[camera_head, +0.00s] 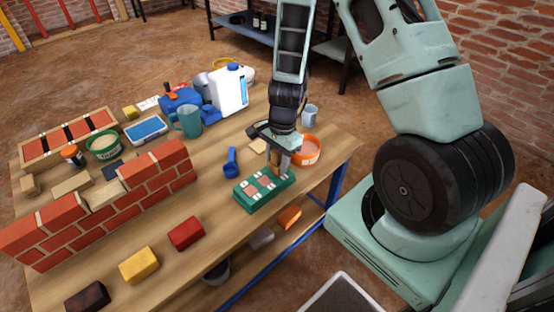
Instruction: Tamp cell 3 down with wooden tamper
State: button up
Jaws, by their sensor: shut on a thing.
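A green block-shaped tray with several cells (246,204) lies near the table's right front edge. Some cells show a reddish fill and white marks; I cannot read which one is cell 3. My gripper (284,152) points down just above and behind the tray's far right end. It is shut on a slim upright piece that looks like the wooden tamper, mostly hidden by the fingers. Its lower end is close to the tray's far right end; I cannot tell if it touches.
An orange-rimmed bucket (307,151) stands close to the right of my gripper. A brick wall (130,196), loose bricks, a teal mug (188,121) and a white jug (229,92) fill the left and back.

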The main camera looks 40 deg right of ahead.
aim_at(276, 151)
jog(key=shift+r+p, duration=2.2)
jog(key=shift+r, duration=0.45)
jog(key=shift+f, duration=0.1)
